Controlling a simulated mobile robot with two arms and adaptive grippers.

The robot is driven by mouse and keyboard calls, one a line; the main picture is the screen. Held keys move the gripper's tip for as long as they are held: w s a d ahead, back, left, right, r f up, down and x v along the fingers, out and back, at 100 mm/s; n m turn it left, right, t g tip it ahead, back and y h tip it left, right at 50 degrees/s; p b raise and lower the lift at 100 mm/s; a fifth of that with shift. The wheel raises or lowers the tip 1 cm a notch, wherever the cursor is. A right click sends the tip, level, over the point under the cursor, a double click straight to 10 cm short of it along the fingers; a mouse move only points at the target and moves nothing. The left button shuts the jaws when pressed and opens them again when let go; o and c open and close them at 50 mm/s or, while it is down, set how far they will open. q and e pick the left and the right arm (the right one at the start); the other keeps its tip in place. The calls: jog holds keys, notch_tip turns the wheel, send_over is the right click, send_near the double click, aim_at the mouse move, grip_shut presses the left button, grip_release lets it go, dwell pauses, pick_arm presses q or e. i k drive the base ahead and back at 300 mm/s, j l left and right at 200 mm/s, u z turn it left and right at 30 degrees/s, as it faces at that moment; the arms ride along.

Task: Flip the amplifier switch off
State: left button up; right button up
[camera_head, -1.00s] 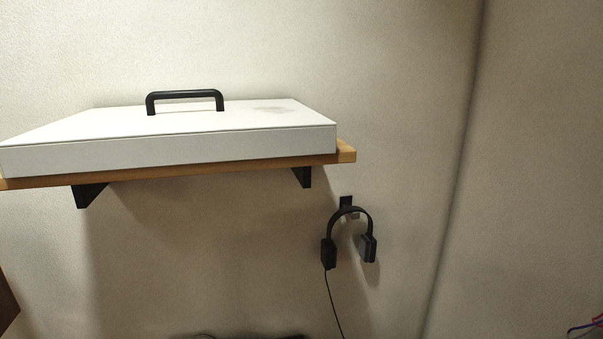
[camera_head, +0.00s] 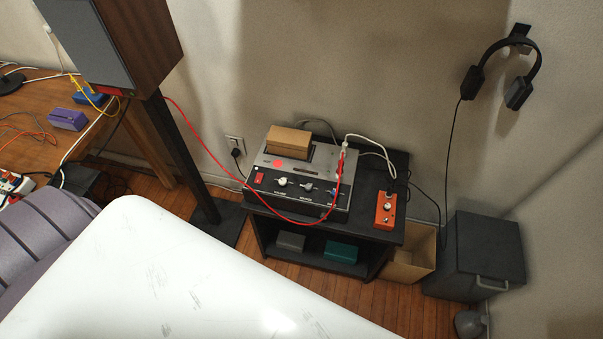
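The amplifier (camera_head: 328,172) is a grey and black box with several knobs on its sloped front. It stands on a small black shelf unit (camera_head: 385,240) against the wall. A red switch (camera_head: 259,177) sits at the left end of its front panel; I cannot tell its position. A brown box (camera_head: 289,142) rests on top of the amplifier. Red and white cables plug in at its right side. Neither of my grippers is in view.
A large white surface (camera_head: 170,270) fills the near foreground. A speaker (camera_head: 110,40) on a black stand is at left, its red cable hanging across the amplifier's front. An orange pedal (camera_head: 386,210) sits right of the amplifier. A cardboard box (camera_head: 410,262) and dark bin (camera_head: 474,258) stand at right.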

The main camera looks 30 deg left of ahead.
aim_at(259, 176)
jog(key=u, duration=1.25)
